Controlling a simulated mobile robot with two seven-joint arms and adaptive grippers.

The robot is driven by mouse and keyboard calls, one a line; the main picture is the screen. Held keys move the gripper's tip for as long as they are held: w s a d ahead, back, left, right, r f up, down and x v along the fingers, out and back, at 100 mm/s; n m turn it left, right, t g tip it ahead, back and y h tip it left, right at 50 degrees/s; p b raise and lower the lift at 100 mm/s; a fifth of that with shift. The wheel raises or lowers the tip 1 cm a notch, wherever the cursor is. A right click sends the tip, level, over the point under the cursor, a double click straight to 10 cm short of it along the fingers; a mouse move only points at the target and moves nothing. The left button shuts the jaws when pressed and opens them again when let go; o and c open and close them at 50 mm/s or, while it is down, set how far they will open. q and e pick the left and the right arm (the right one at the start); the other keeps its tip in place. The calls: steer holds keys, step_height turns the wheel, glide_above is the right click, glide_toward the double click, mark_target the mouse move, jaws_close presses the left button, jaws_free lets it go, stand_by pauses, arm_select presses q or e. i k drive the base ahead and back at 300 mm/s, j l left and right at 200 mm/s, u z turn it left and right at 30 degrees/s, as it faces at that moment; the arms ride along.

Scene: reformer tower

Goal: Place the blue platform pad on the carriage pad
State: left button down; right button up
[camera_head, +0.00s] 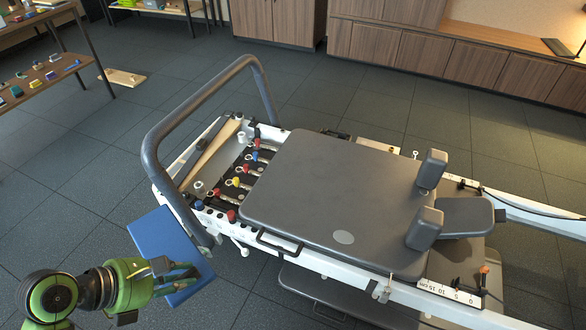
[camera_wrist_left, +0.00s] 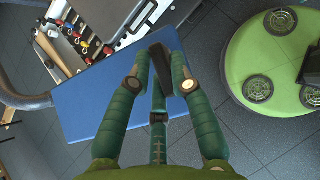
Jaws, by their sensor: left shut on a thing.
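The blue platform pad (camera_head: 165,247) is a flat rectangular board at the lower left in the head view, left of the reformer. My left gripper (camera_head: 181,277) is shut on its near edge and holds it off the floor. In the left wrist view the green fingers of my left gripper (camera_wrist_left: 158,78) reach over the near edge of the blue pad (camera_wrist_left: 88,103). The carriage pad (camera_head: 330,195) is the large grey padded rectangle in the middle of the reformer, to the right of the blue pad and apart from it. My right gripper is not in view.
A grey tubular foot bar (camera_head: 150,150) arches up between the blue pad and the carriage. Springs with coloured knobs (camera_head: 236,182) lie beside the carriage. Two upright shoulder rests (camera_head: 425,228) and a headrest (camera_head: 468,216) stand at its right end.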

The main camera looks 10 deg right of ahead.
mark_target(338, 184)
steer(key=i+l+z, duration=0.1)
steer(key=l+z, duration=0.25)
steer(key=i+l+z, duration=0.15)
steer(key=z, duration=0.25)
steer(key=i+l+z, duration=0.2)
steer(key=z, duration=0.15)
steer(key=i+l, duration=0.3)
